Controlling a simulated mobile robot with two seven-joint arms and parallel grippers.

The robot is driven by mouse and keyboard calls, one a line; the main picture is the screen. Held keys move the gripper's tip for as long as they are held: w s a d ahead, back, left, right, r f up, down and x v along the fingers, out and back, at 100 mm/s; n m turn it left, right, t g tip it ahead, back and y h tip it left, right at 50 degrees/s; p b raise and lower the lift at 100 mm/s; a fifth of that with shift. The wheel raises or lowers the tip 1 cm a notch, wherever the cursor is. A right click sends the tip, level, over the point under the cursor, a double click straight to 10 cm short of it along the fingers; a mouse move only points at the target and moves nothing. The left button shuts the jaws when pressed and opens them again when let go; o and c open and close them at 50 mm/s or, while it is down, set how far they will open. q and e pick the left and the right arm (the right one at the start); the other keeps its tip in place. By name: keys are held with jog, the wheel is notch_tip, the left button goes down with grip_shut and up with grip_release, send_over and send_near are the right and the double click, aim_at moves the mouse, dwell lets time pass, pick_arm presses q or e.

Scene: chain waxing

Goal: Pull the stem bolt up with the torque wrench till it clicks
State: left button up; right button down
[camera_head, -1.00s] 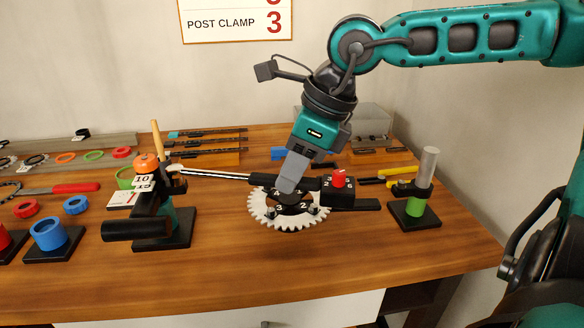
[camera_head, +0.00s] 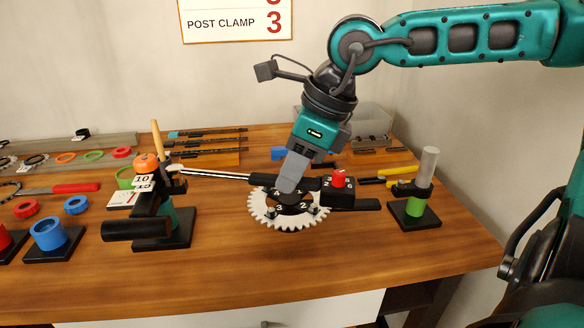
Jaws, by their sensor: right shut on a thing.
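The torque wrench (camera_head: 262,180) lies nearly level, with a black handle, a silver shaft running left, and a black box with a red knob (camera_head: 338,180) at its right end. My right gripper (camera_head: 288,188) comes down from above and is shut on the wrench's handle. The shaft's left end reaches the stem (camera_head: 152,226), a black part on a stand with an orange cap and a tag reading 10. The stem bolt is too small to make out, so I cannot tell how the wrench tip sits on it. My left gripper is not in view.
A toothed chainring (camera_head: 262,212) with numbered bolts lies under the wrench handle. A green-and-grey post (camera_head: 427,170) stands to the right. A blue cup (camera_head: 48,234) and coloured rings are at the left. The table's front is clear.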

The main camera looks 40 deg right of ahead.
jog(key=s+a+b, duration=0.1)
jog(key=a+m+b, duration=0.1)
jog(key=b, duration=0.1)
jog(key=shift+s+a+r+m+h, duration=0.1)
jog(key=shift+s+a+m+h, duration=0.05)
jog(key=shift+s+m+h, duration=0.2)
dwell(0.3)
jog(key=shift+b, duration=0.3)
jog(key=shift+s+a+m+t+h+b, duration=0.15)
jog(key=shift+s+a+m+b, duration=0.25)
jog(key=shift+a+b, duration=0.3)
jog(key=shift+s+a+m+t+h+b, duration=0.15)
jog(key=shift+s+a+m+b, duration=0.1)
jog(key=shift+a+m+b, duration=0.35)
